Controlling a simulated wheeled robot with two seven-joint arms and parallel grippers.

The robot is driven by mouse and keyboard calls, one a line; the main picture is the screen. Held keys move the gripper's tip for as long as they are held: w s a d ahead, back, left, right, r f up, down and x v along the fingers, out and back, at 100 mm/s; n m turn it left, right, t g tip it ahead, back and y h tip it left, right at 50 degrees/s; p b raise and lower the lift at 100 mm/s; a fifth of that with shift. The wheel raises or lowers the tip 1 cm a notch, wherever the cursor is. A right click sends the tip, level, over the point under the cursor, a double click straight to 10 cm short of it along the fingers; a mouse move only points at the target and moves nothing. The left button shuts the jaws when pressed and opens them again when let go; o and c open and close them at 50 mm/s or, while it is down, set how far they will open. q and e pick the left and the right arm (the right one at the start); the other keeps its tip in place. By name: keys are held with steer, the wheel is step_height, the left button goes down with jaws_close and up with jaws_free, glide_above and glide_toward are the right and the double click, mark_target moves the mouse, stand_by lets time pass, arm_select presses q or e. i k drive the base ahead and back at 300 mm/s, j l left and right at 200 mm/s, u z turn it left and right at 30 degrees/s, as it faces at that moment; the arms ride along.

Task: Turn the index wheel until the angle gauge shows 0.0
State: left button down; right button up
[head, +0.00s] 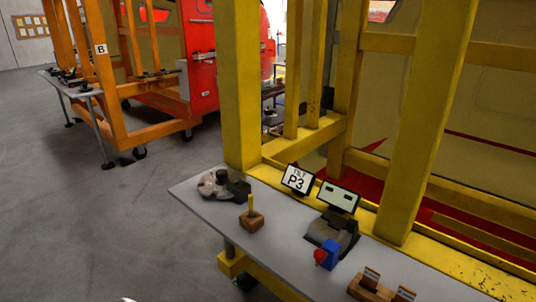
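On the grey bench (205,188) stands a dark device (345,226) with a rounded base. A small black-framed display (338,197) sits at its top and shows two pale patches; no angle can be read. A blue block (330,252) with a red round knob (320,256) is at the device's front. I cannot tell which part is the index wheel.
A grey-black tool (222,184) and a wooden block with a yellow peg (251,219) are at the bench's left. Wooden blocks with metal pieces (371,286) are at the front right. Yellow frame posts (240,90) rise behind. Open floor (90,220) lies left.

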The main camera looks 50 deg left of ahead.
mark_target(216, 183)
steer(key=u, duration=1.8)
